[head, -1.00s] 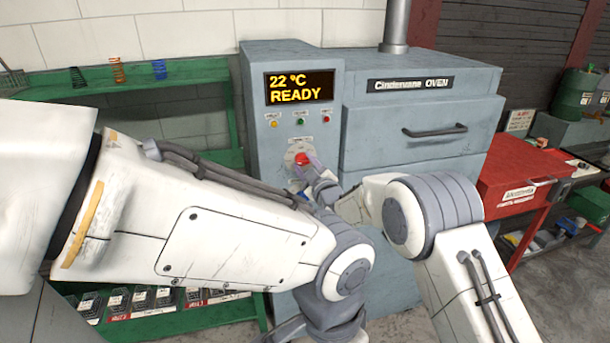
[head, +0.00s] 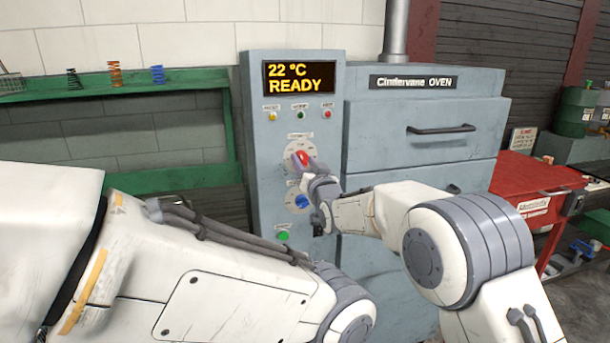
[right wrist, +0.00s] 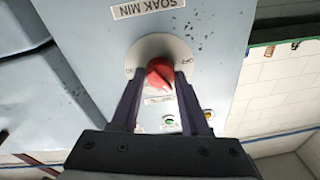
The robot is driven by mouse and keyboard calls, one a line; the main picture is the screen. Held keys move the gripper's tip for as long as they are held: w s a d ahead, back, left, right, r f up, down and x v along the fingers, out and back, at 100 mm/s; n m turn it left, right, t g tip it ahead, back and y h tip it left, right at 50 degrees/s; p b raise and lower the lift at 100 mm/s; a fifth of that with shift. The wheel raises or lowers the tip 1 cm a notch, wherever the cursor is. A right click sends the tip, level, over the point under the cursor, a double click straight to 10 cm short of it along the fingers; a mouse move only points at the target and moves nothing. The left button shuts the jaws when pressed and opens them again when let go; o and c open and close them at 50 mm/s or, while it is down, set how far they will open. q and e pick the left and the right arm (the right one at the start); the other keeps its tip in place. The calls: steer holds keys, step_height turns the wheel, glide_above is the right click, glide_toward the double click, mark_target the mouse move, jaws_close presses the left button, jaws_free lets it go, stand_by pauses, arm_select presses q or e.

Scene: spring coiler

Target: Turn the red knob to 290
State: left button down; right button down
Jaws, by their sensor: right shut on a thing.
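The red knob (head: 302,157) sits on a round pale dial on the oven's control panel, below the display (head: 300,77), which reads 22 °C READY. My right gripper (head: 305,163) is at the knob and partly covers it. In the right wrist view the red knob (right wrist: 160,73) is between the two dark fingertips (right wrist: 161,81), which are shut on its sides.
A blue knob (head: 302,201) and a green button (head: 283,235) are below the red knob, close to my right gripper. Three small buttons are above it. A green shelf (head: 190,83) with springs stands left, a red cabinet (head: 525,186) right.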

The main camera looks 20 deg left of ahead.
steer(key=m+b, duration=0.2)
steer(key=m, duration=0.1)
steer(key=m+b, duration=0.3)
steer(key=m, duration=0.1)
steer(key=shift+f+t+h, duration=0.2)
steer(key=shift+t+h, duration=0.1)
steer(key=m+b, duration=0.2)
steer(key=m, duration=0.1)
steer(key=shift+a+h, duration=0.1)
steer(key=shift+h, duration=0.3)
steer(key=m+b, duration=0.1)
steer(key=m, duration=0.2)
steer(key=shift+b, duration=0.35)
steer(key=m+h+b, duration=0.1)
steer(key=m, duration=0.2)
steer(key=shift+s+r, duration=0.1)
steer(key=shift+r, duration=0.05)
steer(key=m, duration=0.4)
steer(key=shift+r, duration=0.1)
steer(key=m, duration=0.3)
steer(key=shift+m+h, duration=0.3)
steer(key=shift+m, duration=1.9)
